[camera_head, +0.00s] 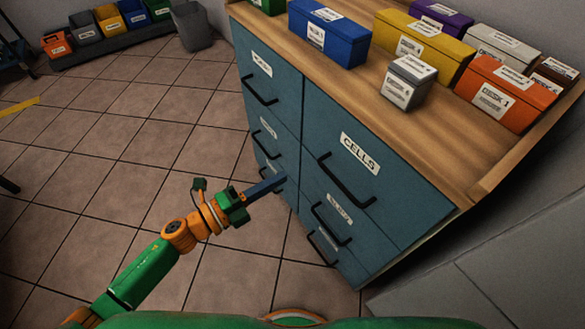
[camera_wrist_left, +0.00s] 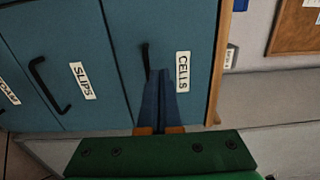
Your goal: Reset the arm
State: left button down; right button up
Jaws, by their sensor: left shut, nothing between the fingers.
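My left arm comes in from the lower left in the head view. Its green and orange left gripper (camera_head: 283,178) is shut and empty. Its blue fingers point at the front of the teal drawer cabinet (camera_head: 285,70) and overlap the lower drawers there. In the left wrist view the shut fingers (camera_wrist_left: 164,80) stand together in front of the drawer labelled CELLS (camera_wrist_left: 205,60), close to its black handle (camera_wrist_left: 145,62). I cannot tell whether the fingertips touch the cabinet. My right gripper is not in view.
Several labelled boxes, among them a blue box (camera_head: 328,36) and an orange box (camera_head: 503,93), stand on the wooden cabinet top (camera_head: 450,135). The drawers look shut. The tiled floor (camera_head: 130,130) left of the cabinet is clear. Coloured bins and a grey bin (camera_head: 192,26) stand at the back left.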

pick_arm(q)
jog(key=w+a+f+n+t+y, duration=0.2)
jog(key=a+f+n+y, duration=0.55)
jog(key=f+n, duration=0.45)
jog(key=s+a+f+n+g+y, duration=0.3)
jog(key=s+a+f+n, duration=0.1)
jog(key=s+f, duration=0.4)
jog(key=s+a+f+n+g+y, duration=0.2)
jog(key=s+a+f+n+y, duration=0.25)
jog(key=f, duration=0.65)
jog(key=s+d+f+n+g, duration=0.1)
jog(key=s+f+n+g, duration=0.2)
jog(key=s, duration=0.8)
jog(key=s+d+f+n+g, duration=0.1)
jog(key=s+f+n+g, duration=0.25)
jog(key=s, duration=0.75)
notch_tip(320, 180, up, 18)
jog(key=w+p, duration=0.1)
jog(key=p, duration=1.6)
jog(key=shift+w+f+m+p, duration=0.2)
jog(key=shift+w+m+p, duration=0.1)
jog(key=shift+p, duration=0.1)
jog(key=shift+a, duration=0.1)
